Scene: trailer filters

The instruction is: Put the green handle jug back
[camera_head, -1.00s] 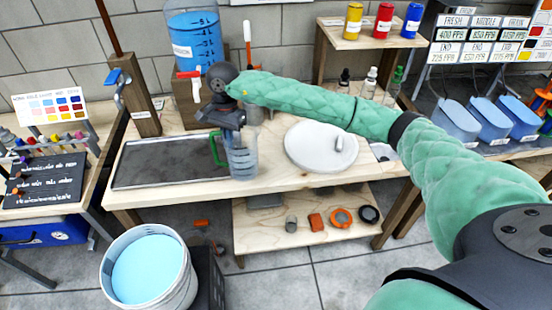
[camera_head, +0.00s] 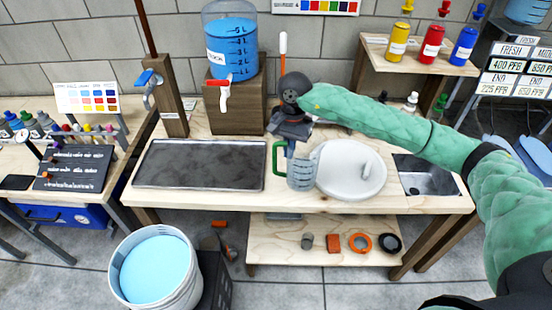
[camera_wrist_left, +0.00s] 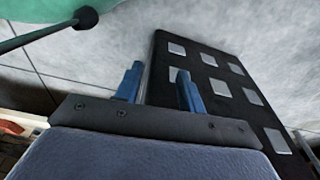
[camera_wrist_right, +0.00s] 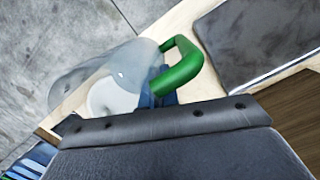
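The clear jug (camera_head: 302,170) with its green handle (camera_head: 278,158) is at the front of the wooden bench, between the dark tray and the round white disc, overlapping the disc's left edge in the head view. My right gripper (camera_head: 290,140) is at the handle's top. In the right wrist view the green handle (camera_wrist_right: 185,65) passes at the blue fingers, which look shut on it; one finger is largely hidden. I cannot tell whether the jug's base touches the bench. My left gripper (camera_wrist_left: 158,85) is open and empty, seen only in the left wrist view.
The dark tray (camera_head: 150,180) lies left of the jug, the white disc (camera_head: 330,185) right of it. A blue-filled tank (camera_head: 232,65) with a red-handled tap stands behind on a wooden block. A bucket of blue liquid (camera_head: 115,275) stands on the floor in front.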

